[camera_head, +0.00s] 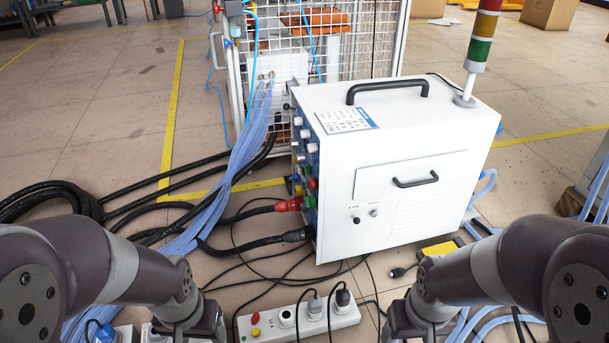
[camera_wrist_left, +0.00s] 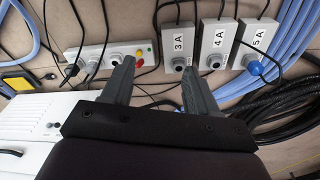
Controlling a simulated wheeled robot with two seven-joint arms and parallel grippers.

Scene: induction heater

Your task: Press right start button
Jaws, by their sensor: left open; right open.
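The white heater cabinet (camera_head: 395,165) stands at centre right in the head view. Its narrow left panel carries several small coloured buttons and knobs (camera_head: 312,183), seen at a steep angle. No button is legibly marked as the right start button. My left gripper (camera_wrist_left: 157,65) is open and empty in the left wrist view, its two fingers apart over the floor near a white socket strip (camera_wrist_left: 92,54). In the head view, my left arm's wrist shows at the bottom left, with its fingertips hidden. My right arm's wrist shows at the bottom right, and its gripper fingers are out of frame.
The socket strip (camera_head: 350,317) lies in front of the cabinet, with plugs and small coloured buttons. Grey boxes marked 3A (camera_wrist_left: 179,47), 4A (camera_wrist_left: 217,43) and 5A (camera_wrist_left: 256,42) lie beside it. Black cables (camera_head: 60,190) and blue hoses (camera_head: 243,140) run left of the cabinet. A signal tower (camera_head: 482,40) stands on top.

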